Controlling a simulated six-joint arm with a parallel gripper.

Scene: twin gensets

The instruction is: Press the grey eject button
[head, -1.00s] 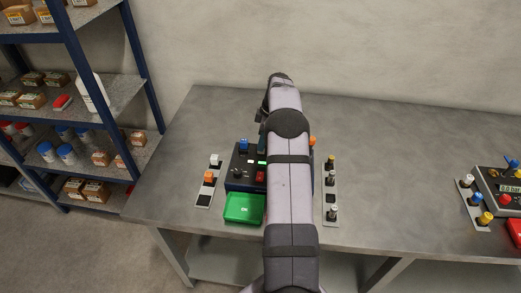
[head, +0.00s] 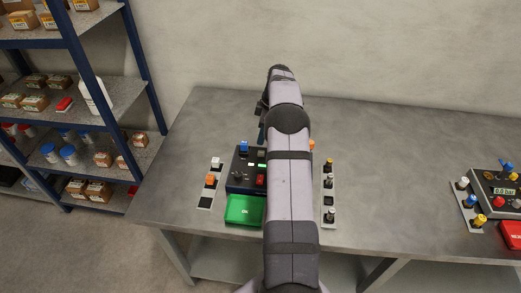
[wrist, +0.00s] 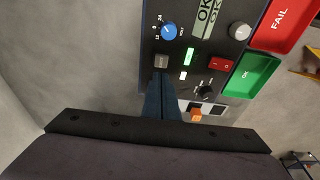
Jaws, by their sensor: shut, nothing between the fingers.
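The grey eject button (wrist: 161,62) is a small square key on the dark control panel (wrist: 200,62), beside the blue knob (wrist: 168,31). In the head view the grey button (head: 262,153) shows just left of my arm. My gripper (wrist: 160,76) is shut and empty, its blue-grey fingers just short of the button in the wrist picture. Whether they touch it I cannot tell. In the head view my gripper (head: 262,134) is above the panel's far edge, partly hidden by my arm. My arm covers the panel's right part.
A red rocker switch (wrist: 221,64), a black knob (wrist: 206,90) and a pale knob (wrist: 240,30) share the panel. A green OK tray (head: 244,210) lies in front, a red FAIL tray (wrist: 284,22) beside it. A second panel (head: 497,190) stands far right.

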